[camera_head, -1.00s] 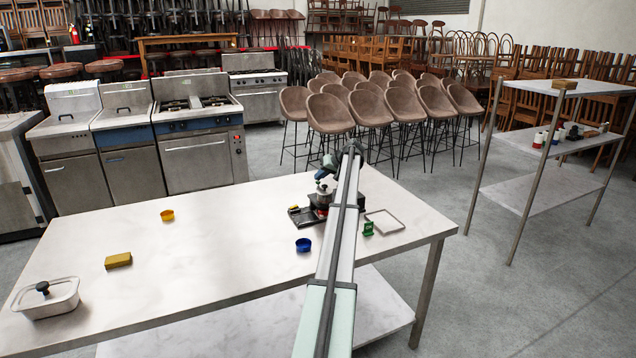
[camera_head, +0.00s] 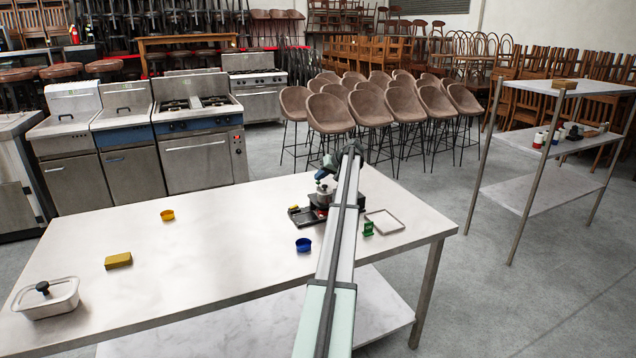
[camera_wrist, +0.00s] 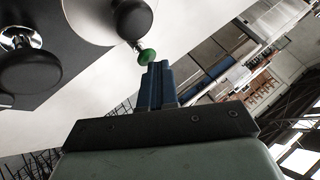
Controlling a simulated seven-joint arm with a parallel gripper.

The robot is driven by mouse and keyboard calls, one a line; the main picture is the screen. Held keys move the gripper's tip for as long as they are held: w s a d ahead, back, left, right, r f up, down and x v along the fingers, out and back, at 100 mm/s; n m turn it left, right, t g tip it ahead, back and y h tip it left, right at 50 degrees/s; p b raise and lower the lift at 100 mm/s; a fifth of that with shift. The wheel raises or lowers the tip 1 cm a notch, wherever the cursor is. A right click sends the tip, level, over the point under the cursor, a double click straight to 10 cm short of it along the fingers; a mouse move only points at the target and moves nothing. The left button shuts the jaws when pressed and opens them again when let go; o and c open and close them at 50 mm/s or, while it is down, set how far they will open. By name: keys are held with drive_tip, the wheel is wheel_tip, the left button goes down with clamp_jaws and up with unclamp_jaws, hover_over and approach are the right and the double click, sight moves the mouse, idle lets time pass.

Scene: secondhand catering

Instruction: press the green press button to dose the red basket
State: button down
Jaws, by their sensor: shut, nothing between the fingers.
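In the wrist view a green button (camera_wrist: 147,56) sits on a short metal stem beside a dark rounded part of the machine. My gripper (camera_wrist: 157,68) has its blue fingers shut and empty, tips right at the green button. I cannot tell whether they touch it. In the head view my gripper (camera_head: 321,173) is at the top of a small dark machine with a pale round top (camera_head: 324,188), partly hidden by my arm. I cannot make out the red basket clearly in either view.
Near the machine are a dark tray (camera_head: 300,216), a blue cup (camera_head: 303,245), a green object (camera_head: 368,229) and a shallow pale tray (camera_head: 385,222). The table's middle is clear.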

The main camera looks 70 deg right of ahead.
drive_tip(key=shift+r, duration=0.85)
drive_tip(key=shift+r, duration=2.5)
